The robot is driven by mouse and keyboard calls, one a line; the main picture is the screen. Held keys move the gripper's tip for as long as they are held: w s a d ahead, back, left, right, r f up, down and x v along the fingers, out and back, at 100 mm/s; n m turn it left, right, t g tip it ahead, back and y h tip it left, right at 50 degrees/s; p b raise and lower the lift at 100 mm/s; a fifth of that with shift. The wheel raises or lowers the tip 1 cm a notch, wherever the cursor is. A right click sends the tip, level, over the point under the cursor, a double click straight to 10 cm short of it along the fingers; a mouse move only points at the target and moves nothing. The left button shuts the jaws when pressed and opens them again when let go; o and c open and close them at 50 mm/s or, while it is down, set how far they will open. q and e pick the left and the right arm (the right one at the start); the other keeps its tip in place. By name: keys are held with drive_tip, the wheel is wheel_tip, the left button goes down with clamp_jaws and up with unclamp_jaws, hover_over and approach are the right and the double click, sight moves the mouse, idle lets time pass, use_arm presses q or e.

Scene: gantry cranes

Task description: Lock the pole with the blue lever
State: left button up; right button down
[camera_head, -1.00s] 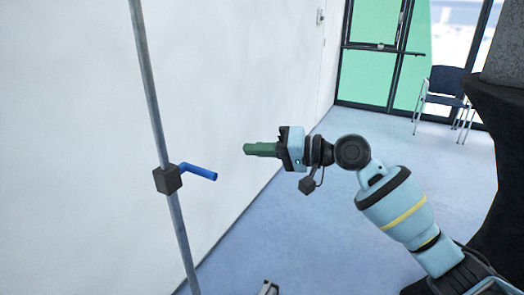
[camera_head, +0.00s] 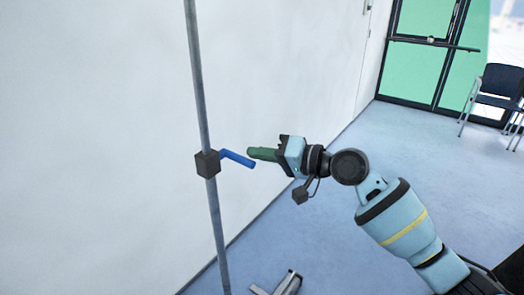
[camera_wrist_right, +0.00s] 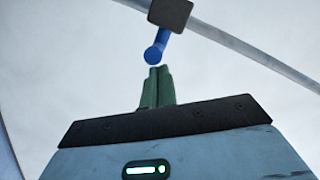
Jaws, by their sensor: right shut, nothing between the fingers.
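A grey metal pole (camera_head: 197,75) runs nearly upright in front of the white wall. A dark block (camera_head: 207,164) sits on the pole. The blue lever (camera_head: 238,158) sticks out from the block to the right, sloping slightly down. My right gripper (camera_head: 252,153) has green fingers, shut and empty, with the tips close to the lever's free end in the head view. In the right wrist view the lever's round end (camera_wrist_right: 152,55) is just beyond the closed fingertips (camera_wrist_right: 158,70). I cannot tell whether they touch. My left gripper is not in view.
The white wall (camera_head: 100,150) stands behind the pole. A metal foot or bracket (camera_head: 288,283) is on the blue floor near the bottom. Chairs (camera_head: 495,88) and a green glazed door (camera_head: 425,70) are at the far right. The floor between is clear.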

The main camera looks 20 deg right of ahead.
drive_tip(key=shift+f+t+y+b, duration=0.3)
drive_tip(key=shift+f+b, duration=0.15)
drive_tip(key=shift+b, duration=0.8)
